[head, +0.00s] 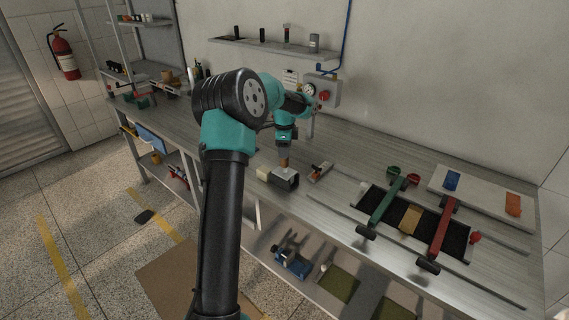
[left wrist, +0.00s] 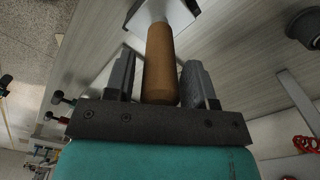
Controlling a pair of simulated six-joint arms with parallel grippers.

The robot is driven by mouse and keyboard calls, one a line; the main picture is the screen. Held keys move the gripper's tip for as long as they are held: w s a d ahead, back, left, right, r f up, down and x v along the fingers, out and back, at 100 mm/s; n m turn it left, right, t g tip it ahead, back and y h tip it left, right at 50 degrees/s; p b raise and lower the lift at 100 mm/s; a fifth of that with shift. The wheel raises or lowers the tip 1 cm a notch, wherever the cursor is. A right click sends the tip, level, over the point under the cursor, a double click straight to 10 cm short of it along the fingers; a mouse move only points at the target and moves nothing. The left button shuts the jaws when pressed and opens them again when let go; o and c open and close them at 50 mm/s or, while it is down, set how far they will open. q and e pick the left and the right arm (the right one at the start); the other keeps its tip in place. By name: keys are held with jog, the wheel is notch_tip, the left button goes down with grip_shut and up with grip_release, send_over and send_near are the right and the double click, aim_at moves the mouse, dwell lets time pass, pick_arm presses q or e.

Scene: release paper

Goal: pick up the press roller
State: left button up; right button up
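The press roller shows in the head view as a short orange-brown wooden handle (head: 284,163) standing up from a grey stand with a cream end on the bench. In the left wrist view its wooden handle (left wrist: 160,65) runs between my fingers, with a pale metal part at its far end. My left gripper (head: 284,150) is above the stand, pointing down. In the left wrist view its two fingers (left wrist: 158,78) are apart on either side of the handle, with a visible gap on the left side; the right finger looks very close. My right gripper is not in view.
A small tool with an orange part (head: 320,171) lies just right of the stand. Farther right are a green-handled bar (head: 388,202), a red bar (head: 442,228) and a pale board (head: 480,203). A gauge box (head: 322,91) is on the wall behind. The bench's front edge is close.

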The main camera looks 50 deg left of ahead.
pick_arm(q)
grip_shut()
dwell(0.5)
notch_tip(320, 180, up, 10)
jog(key=shift+r, duration=0.1)
dwell(0.5)
jog(key=shift+w+d, duration=0.1)
